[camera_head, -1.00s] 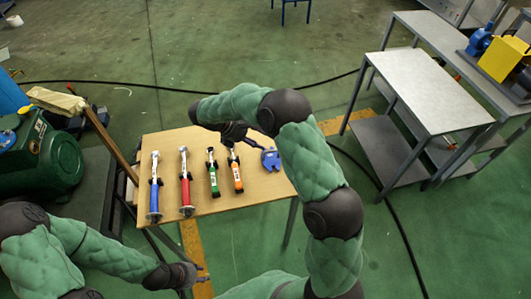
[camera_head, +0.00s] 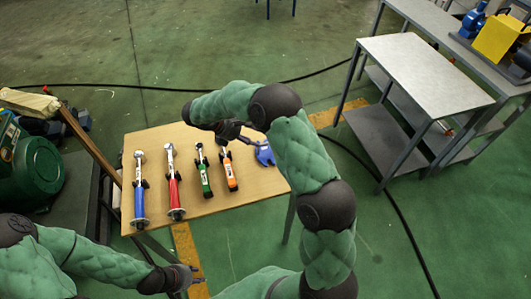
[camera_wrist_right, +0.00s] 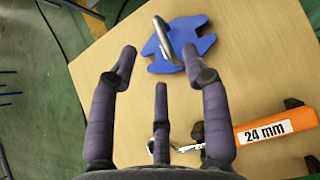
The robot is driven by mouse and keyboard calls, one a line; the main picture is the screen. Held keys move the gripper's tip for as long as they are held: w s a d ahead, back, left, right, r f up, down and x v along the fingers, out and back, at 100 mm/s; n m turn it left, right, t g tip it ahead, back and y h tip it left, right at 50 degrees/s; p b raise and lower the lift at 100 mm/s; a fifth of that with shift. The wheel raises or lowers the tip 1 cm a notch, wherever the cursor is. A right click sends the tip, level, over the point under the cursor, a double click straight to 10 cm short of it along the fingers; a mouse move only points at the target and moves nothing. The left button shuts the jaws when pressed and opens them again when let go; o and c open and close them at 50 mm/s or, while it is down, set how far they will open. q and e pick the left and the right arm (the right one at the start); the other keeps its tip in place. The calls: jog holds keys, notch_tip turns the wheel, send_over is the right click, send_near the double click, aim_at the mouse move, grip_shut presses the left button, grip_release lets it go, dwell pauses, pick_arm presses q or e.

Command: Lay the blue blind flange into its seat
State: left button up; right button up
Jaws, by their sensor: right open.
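The blue blind flange (camera_head: 264,153) lies on the wooden table at its right side, partly hidden by my right arm. In the right wrist view the flange (camera_wrist_right: 204,44) is a flat blue plate with notched edges and a curved metal handle (camera_wrist_right: 163,38) on top. My right gripper (camera_head: 230,131) is over the table, just left of the flange. In the right wrist view its fingers (camera_wrist_right: 160,62) are spread and empty, short of the handle. My left gripper (camera_head: 194,276) is low in front of the table, looks open and holds nothing. I cannot make out the flange's seat.
On the wooden table (camera_head: 232,203) lie a blue-handled tool (camera_head: 139,195), a red one (camera_head: 174,188), a green one (camera_head: 204,175) and an orange one (camera_head: 229,171). The orange "24 mm" tool is close to my right gripper. A grey shelf table (camera_head: 425,75) stands right; a green machine (camera_head: 38,170) stands left.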

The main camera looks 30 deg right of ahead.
aim_at(266, 148)
jog(key=x, duration=0.3)
jog(key=shift+f+b, duration=0.1)
jog(key=shift+b, duration=0.3)
jog(key=b+x, duration=0.2)
jog(key=x, duration=0.3)
jog(key=shift+a+f+b, duration=0.1)
jog(key=shift+f+b, duration=0.05)
jog(key=shift+b, duration=0.15)
grip_shut()
